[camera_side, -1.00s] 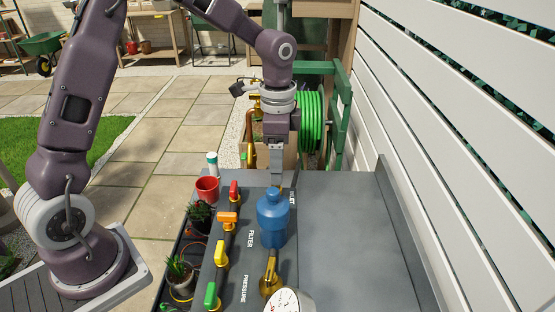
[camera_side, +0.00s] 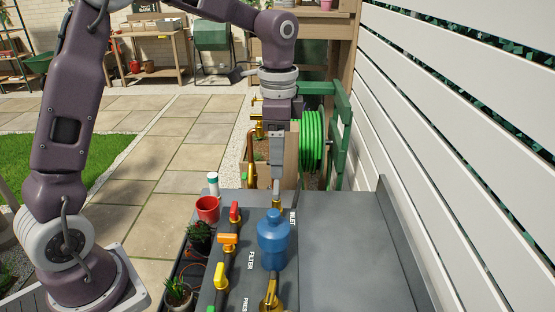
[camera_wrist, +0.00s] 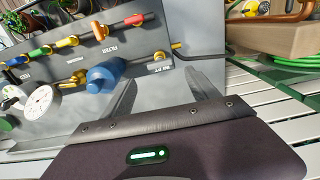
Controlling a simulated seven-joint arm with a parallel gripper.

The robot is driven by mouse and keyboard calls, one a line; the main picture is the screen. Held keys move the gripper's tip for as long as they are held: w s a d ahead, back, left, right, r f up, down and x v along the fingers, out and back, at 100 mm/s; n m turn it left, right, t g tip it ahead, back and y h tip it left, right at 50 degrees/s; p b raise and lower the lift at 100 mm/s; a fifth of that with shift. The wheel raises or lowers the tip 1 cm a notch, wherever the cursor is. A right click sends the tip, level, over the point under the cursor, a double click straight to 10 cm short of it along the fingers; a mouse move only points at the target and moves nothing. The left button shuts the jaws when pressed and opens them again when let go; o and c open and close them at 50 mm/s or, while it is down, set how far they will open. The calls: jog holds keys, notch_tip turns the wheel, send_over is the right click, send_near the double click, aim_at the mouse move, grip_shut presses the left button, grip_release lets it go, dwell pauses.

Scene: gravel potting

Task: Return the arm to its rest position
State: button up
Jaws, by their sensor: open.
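My gripper (camera_side: 276,185) hangs pointing down over the far end of the grey panel, just above a brass fitting near the INLET label. In the wrist view my gripper (camera_wrist: 165,92) shows two fingers spread apart with nothing between them. A blue canister (camera_side: 273,240) stands on the panel, nearer the camera than my gripper and apart from it. The canister also shows in the wrist view (camera_wrist: 104,76), left of the fingers. In the side view I cannot make out a gap between the fingertips.
A row of valves with red (camera_side: 235,211), orange (camera_side: 228,239) and yellow (camera_side: 220,275) handles runs left of the canister. A red pot (camera_side: 208,208) and small plants stand farther left. A green hose reel (camera_side: 312,140) is behind my gripper. A white slatted fence (camera_side: 470,150) closes the right side.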

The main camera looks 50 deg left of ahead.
jog(key=s+r+n+t, duration=0.2)
jog(key=s+r+n, duration=0.2)
jog(key=s+r, duration=0.5)
jog(key=s+f+n+t, duration=0.3)
jog(key=s+n, duration=0.2)
jog(key=s, duration=1)
jog(key=shift+s+d+f+t, duration=0.15)
jog(key=shift+s+d+t, duration=0.1)
jog(key=shift+d+t, duration=0.05)
